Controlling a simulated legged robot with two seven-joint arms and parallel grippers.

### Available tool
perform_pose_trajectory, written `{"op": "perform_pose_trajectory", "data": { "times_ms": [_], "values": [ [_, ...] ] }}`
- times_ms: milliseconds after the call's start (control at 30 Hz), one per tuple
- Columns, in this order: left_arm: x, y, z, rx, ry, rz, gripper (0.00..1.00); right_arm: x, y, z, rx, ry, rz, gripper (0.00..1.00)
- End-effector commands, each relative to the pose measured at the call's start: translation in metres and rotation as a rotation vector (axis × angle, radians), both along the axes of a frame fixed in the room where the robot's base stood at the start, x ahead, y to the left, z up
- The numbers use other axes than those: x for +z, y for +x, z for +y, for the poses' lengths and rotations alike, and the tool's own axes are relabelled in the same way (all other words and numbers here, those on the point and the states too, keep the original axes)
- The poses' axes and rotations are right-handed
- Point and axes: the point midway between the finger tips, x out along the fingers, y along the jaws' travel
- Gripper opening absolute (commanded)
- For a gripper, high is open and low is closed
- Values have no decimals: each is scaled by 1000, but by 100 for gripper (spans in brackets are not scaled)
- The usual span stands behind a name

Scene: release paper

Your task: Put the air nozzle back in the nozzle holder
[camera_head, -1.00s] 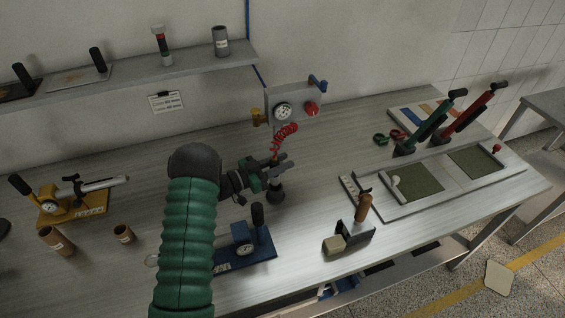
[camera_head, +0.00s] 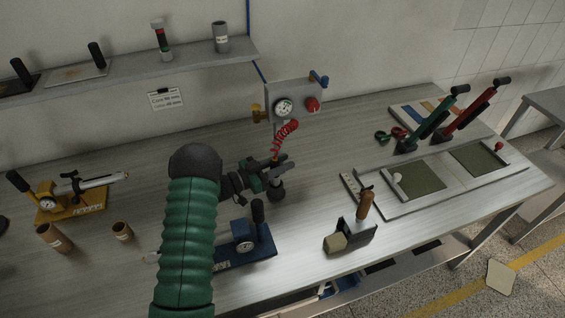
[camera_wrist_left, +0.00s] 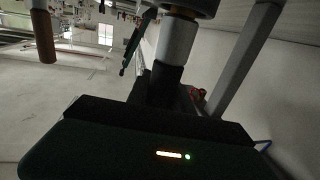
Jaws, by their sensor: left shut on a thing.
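My left gripper (camera_head: 282,169) is at the middle of the bench, at the lower end of a red coiled hose (camera_head: 286,137). It is shut on the air nozzle, which is mostly hidden by the fingers in the head view. In the left wrist view a pale cylinder with a dark lower part (camera_wrist_left: 178,40) is by the fingers; it looks like the nozzle. A dark rounded piece (camera_head: 277,194) shows just below the fingers; I cannot tell whether it is the nozzle holder or whether the nozzle touches it. My right gripper is not in view.
A blue-based device (camera_head: 248,248) is in front. A grey block with a brown handle (camera_head: 364,206) is to the right.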

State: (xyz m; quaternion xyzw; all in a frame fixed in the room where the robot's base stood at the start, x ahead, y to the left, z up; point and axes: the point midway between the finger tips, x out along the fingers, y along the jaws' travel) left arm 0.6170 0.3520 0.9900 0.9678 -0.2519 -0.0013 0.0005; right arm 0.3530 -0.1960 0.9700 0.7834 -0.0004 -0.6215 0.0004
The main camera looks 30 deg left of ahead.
Motion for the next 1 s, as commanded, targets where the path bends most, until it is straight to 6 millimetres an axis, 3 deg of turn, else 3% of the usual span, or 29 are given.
{"op": "perform_pose_trajectory", "data": {
  "times_ms": [1000],
  "values": [
    [-27, 0, 0, 0, 0, 0, 0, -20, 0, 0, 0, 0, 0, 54]
  ]
}}
